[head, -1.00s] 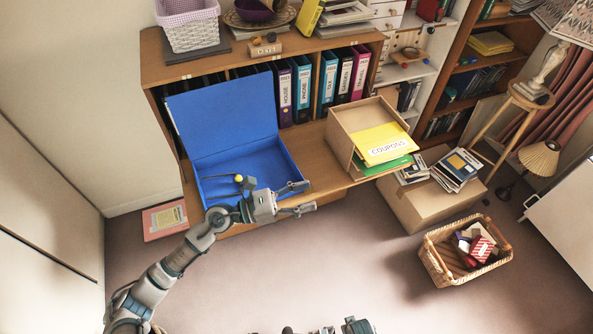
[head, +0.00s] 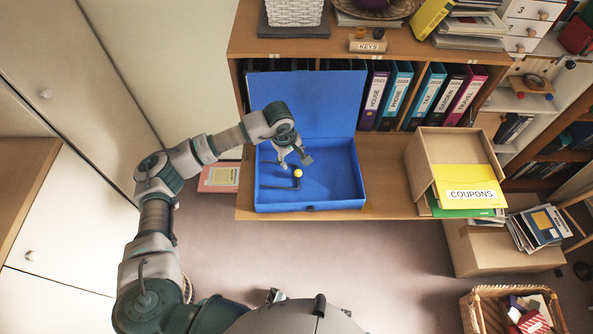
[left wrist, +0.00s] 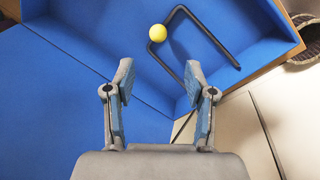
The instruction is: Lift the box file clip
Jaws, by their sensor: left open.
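The box file (head: 345,185) is blue and stands open on the shelf, its lid (head: 335,100) raised against the back. The box file clip (head: 281,188) is a thin dark bent bar lying inside it, with a yellow ball (head: 298,173) at one side. My left gripper (head: 296,162) is open and empty, pointing down over the box, close to the ball in the picture. My right gripper does not show.
Ring binders (head: 395,95) stand behind the box to the right. A wooden holder (head: 440,145) with a yellow COUPONS folder (head: 470,190) is on the same shelf at right. A wooden KEYS block (head: 367,46) sits above. Bare shelf (head: 385,165) separates the box and holder.

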